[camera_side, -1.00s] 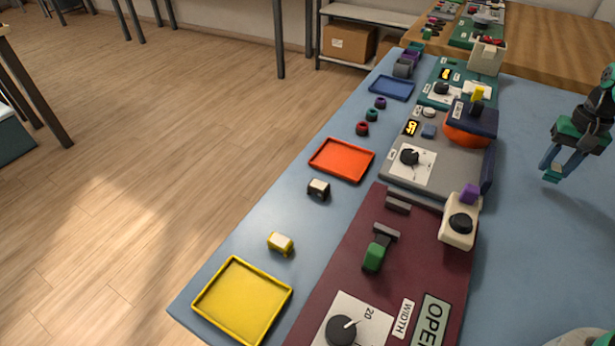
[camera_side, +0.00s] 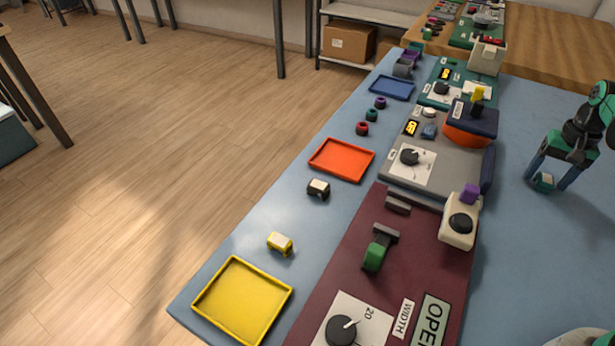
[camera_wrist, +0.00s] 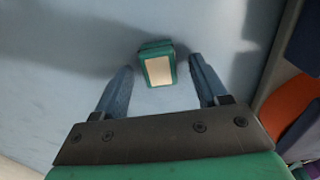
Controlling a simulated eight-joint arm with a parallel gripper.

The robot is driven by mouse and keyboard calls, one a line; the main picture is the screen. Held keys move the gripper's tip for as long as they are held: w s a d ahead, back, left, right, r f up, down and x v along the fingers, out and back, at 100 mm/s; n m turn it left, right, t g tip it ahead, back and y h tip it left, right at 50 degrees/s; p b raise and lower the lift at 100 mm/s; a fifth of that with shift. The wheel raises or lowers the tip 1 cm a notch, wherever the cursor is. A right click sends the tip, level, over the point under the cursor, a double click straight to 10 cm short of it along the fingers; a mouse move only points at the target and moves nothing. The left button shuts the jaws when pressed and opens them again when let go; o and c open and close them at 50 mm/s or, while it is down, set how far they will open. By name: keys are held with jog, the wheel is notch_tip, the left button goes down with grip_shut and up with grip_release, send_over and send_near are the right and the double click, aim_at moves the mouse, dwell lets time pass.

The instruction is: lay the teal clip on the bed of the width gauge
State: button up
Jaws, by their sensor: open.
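The teal clip (camera_side: 544,182), a small block with a pale top face, sits on the blue table at the right. My gripper (camera_side: 552,176) is open and low over it, with the clip between its two blue fingers. In the wrist view the clip (camera_wrist: 157,68) is between the fingertips of my gripper (camera_wrist: 162,72), with a gap on each side. The width gauge (camera_side: 335,255) is a maroon board at the front, with a dial, a WIDTH label, a grey bar and a green-handled grey slider. I cannot tell its bed clearly from the rest.
A cream block with a black knob (camera_side: 459,221) stands at the gauge's right edge. Yellow (camera_side: 208,303) and orange (camera_side: 318,154) trays lie on the left. The table between gauge and gripper is mostly clear.

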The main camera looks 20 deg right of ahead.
aim_at(547, 177)
notch_tip(547, 177, up, 12)
jog(key=s+a+n+t, duration=0.1)
jog(key=a+n+t, duration=0.2)
jog(key=a, duration=0.7)
jog(key=s+a+r+n+t, duration=0.1)
jog(key=a+n, duration=0.4)
jog(key=a, duration=0.5)
jog(key=s+t, duration=0.1)
jog(key=t, duration=0.1)
jog(key=shift+s+r+n+t, duration=0.2)
jog(key=shift+n+t, duration=0.1)
jog(key=shift+t, duration=0.1)
jog(key=shift+o, duration=1.2)
jog(key=shift+s+a+f, duration=0.1)
jog(key=shift+a+f, duration=0.05)
jog(key=shift+a, duration=0.3)
